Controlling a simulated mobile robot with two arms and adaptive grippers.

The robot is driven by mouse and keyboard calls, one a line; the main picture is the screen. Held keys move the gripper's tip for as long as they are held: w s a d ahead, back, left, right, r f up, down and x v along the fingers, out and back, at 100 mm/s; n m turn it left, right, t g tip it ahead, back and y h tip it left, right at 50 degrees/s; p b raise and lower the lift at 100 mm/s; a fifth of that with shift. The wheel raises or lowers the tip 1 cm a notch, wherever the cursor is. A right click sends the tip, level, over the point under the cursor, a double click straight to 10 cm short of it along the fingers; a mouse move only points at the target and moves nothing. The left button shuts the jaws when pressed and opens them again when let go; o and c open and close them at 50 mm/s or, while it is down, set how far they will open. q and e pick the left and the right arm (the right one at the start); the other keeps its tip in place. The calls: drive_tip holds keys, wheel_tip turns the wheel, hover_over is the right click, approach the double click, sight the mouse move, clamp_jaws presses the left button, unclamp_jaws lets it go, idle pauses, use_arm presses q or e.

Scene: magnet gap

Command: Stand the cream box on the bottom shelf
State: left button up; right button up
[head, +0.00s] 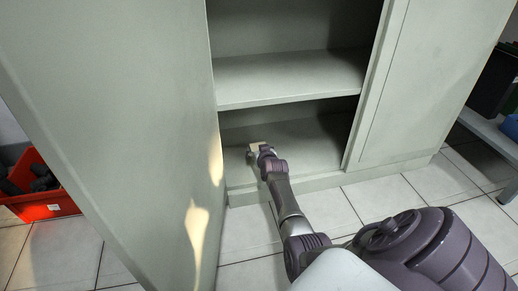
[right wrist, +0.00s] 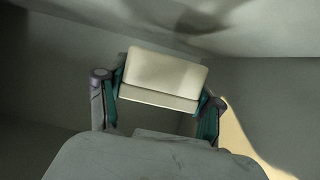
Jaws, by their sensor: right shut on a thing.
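The cream box (head: 256,147) is small in the head view, at the far end of my right arm. In the right wrist view the cream box (right wrist: 164,75) fills the space between the two fingers. My right gripper (head: 259,151) is shut on it; its fingers also show in the right wrist view (right wrist: 158,98). The gripper and box are inside the lower opening of the cabinet, over the bottom shelf (head: 312,145). I cannot tell whether the box touches the shelf. My left gripper is out of view.
The upper shelf (head: 290,77) spans the opening above my right gripper. An open cabinet door (head: 130,110) stands on the left, and a closed panel (head: 425,80) on the right. A red bin (head: 42,186) sits at the far left. The bottom shelf is clear right of the gripper.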

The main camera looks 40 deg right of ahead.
drive_tip(key=shift+w+a+f, duration=0.1)
drive_tip(key=shift+w+f, duration=0.05)
wheel_tip(320, 180, down, 4)
drive_tip(key=b, duration=0.4)
drive_tip(key=o, duration=1.1)
